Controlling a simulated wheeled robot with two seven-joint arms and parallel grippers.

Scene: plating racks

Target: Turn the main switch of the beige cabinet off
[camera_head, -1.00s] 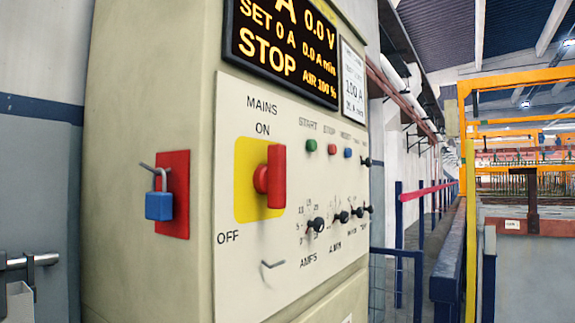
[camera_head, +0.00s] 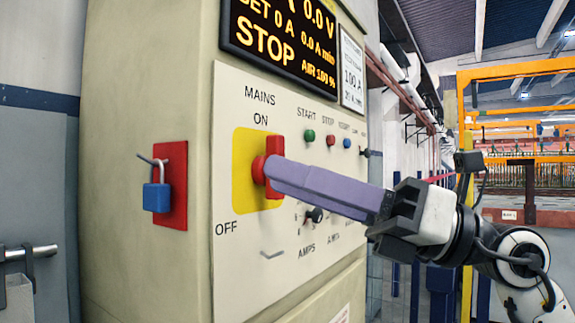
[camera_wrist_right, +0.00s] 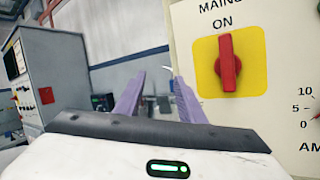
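The beige cabinet (camera_head: 125,90) stands at the left of the head view. Its red main switch (camera_head: 274,145) sits on a yellow plate (camera_head: 243,185), with ON above and OFF at lower left. The switch handle (camera_wrist_right: 228,65) is upright, towards ON, in the right wrist view. My right gripper (camera_head: 277,175) reaches in from the right; its purple fingers overlap part of the switch in the head view. In the right wrist view the gripper (camera_wrist_right: 160,80) has its fingers apart with nothing between them, and the switch lies to their right. Contact is not clear. My left gripper is not in view.
A blue padlock (camera_head: 157,197) hangs on a red plate (camera_head: 175,220) on the cabinet's side. Black knobs (camera_head: 315,215) and small coloured buttons (camera_head: 309,136) sit right of the switch, under the display (camera_head: 280,40). A small hook (camera_head: 271,254) is below it.

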